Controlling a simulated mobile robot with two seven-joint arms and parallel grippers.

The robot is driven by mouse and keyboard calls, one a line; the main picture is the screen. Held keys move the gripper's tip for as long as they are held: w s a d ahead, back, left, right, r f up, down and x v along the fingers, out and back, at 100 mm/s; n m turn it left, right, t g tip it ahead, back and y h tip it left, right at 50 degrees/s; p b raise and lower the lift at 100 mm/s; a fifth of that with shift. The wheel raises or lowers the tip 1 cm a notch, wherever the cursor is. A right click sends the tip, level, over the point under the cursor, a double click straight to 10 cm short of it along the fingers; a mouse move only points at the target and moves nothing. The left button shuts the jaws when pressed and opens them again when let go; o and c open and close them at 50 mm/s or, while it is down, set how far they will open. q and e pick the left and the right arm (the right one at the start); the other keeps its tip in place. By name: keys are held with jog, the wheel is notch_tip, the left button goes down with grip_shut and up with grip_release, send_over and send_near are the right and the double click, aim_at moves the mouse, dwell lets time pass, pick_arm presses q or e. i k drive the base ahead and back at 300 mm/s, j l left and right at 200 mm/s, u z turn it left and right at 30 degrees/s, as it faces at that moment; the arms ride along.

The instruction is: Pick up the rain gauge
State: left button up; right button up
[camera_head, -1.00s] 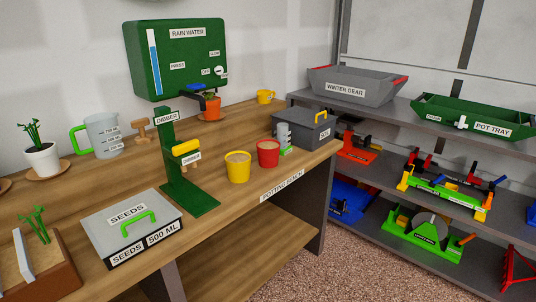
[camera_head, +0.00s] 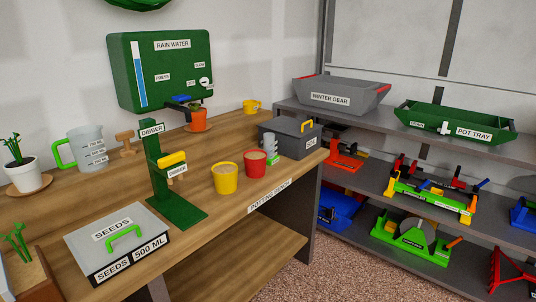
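What looks like the rain gauge, a small pale grey cylinder with a green foot (camera_head: 271,146), stands on the wooden potting bench (camera_head: 225,230). It is just right of and behind a red pot (camera_head: 254,163) and left of a dark grey box (camera_head: 292,142). It is small here and I cannot read any marking on it. Neither of my grippers is in view.
A yellow pot (camera_head: 225,178), green dibber stand (camera_head: 172,200) and seeds box (camera_head: 118,242) stand left of the gauge. A grey jug (camera_head: 88,146) is farther back. A green rain water tank (camera_head: 160,72) is on the wall. Loaded shelves (camera_head: 380,175) stand to the right.

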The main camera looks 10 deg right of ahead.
aim_at(269, 142)
jog(key=i+u, duration=0.1)
jog(key=u, duration=0.5)
jog(key=i+l+u, duration=0.4)
jog(key=l, duration=0.15)
jog(key=l+u, duration=0.2)
jog(key=i+l, duration=0.15)
jog(key=l, duration=0.15)
jog(key=i+l+u, duration=0.1)
jog(key=l, duration=0.25)
jog(key=i+l, duration=0.1)
jog(key=l, duration=0.2)
